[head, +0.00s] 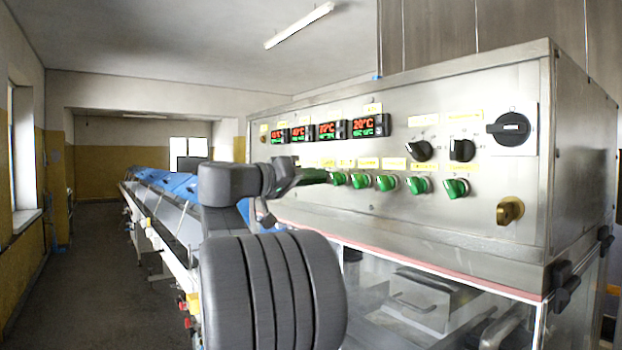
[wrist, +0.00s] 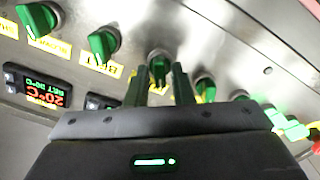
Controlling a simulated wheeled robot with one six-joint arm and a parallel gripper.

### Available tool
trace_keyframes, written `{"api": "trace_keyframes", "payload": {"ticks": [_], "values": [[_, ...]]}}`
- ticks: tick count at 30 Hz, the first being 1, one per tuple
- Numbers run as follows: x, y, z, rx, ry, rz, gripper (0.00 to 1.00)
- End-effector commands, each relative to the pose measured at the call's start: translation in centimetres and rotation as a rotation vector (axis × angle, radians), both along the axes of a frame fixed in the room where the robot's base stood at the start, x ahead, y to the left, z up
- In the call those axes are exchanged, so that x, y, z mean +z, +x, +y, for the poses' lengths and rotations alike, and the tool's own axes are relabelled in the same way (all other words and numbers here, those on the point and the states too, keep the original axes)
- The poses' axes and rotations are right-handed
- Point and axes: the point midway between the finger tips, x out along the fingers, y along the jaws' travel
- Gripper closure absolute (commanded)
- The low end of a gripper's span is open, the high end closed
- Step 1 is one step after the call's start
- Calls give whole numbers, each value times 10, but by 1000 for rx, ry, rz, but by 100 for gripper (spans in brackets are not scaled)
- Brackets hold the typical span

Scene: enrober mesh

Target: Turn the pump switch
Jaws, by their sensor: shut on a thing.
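A row of green rotary switches runs along the steel control panel (head: 420,240). Several show to the right of my gripper (head: 318,176) in the head view, such as one green switch (head: 337,179) close beside it. In the wrist view my gripper (wrist: 160,88) has one finger on each side of a switch (wrist: 159,57) and is shut on it. The fingers partly hide this switch, and the head view hides it behind the gripper. The small yellow labels are mostly unreadable, so I cannot tell which switch is marked pump.
Temperature displays (head: 327,130) sit above the row. Black knobs (head: 419,151), a large black rotary switch (head: 508,129) and a brass-coloured knob (head: 510,210) are at the right. A long conveyor line (head: 165,190) runs back at the left, beside a clear floor aisle (head: 95,275).

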Motion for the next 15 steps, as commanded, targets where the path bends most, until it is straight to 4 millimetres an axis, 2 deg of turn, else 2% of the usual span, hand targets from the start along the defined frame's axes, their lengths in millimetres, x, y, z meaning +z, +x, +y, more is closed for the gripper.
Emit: {"api": "trace_keyframes", "payload": {"ticks": [5,6,7,15], "values": [[1,0,0,1,-1,-2,100],[1,0,0,1,-1,-2,73],[1,0,0,1,-1,-2,67],[0,0,0,1,0,-1,67]]}}
